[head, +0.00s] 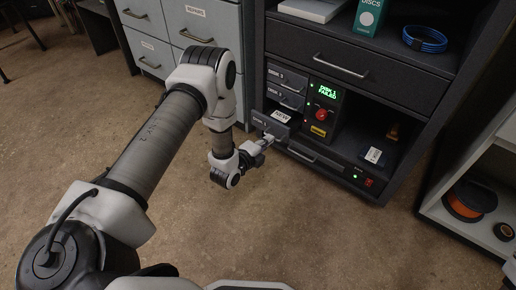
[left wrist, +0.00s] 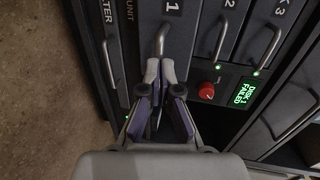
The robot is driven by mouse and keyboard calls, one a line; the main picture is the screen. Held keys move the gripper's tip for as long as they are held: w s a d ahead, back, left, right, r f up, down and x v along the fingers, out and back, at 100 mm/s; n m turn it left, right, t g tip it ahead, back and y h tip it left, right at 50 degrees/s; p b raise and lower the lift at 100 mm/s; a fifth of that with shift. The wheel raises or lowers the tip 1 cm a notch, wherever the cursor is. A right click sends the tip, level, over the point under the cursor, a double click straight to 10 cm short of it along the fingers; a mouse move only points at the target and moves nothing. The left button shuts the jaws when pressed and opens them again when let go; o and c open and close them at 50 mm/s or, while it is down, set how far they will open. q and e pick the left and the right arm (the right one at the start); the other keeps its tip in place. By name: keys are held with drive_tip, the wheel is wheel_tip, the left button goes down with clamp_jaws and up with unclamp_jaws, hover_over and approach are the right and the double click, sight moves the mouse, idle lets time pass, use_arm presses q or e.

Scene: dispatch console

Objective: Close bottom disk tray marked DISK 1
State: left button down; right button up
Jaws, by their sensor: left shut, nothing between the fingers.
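The bottom disk tray (head: 259,120) is the lowest of the stacked trays in the dark cabinet, and its front stands out past the trays above it. An item with a white NEW label (head: 281,116) shows just behind that front. In the left wrist view the tray front marked 1 (left wrist: 181,32) faces me, with its metal handle (left wrist: 162,38) near my fingertips. My left gripper (head: 268,140) is at the tray front, and its fingers show shut and empty in the left wrist view (left wrist: 160,66). I cannot tell whether they touch the handle.
Trays DISK 2 (head: 285,97) and DISK 3 (head: 288,77) sit above, flush in the cabinet. To their right are a green display (head: 326,90) reading DISK 1 FAILED and a red knob (head: 325,117). A lower unit with a handle (head: 315,158) lies below. Open floor is at left.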

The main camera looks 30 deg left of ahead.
sight(278, 129)
use_arm(q)
drive_tip(key=x, duration=0.2)
drive_tip(key=r+x, duration=0.1)
drive_tip(key=x, duration=0.5)
drive_tip(key=shift+w+d+r+b, duration=0.15)
drive_tip(key=shift+w+r+b, duration=0.15)
drive_tip(key=shift+w, duration=0.1)
drive_tip(key=shift+w+r, duration=0.15)
drive_tip(key=shift+w, duration=0.15)
drive_tip(key=shift+r, duration=0.1)
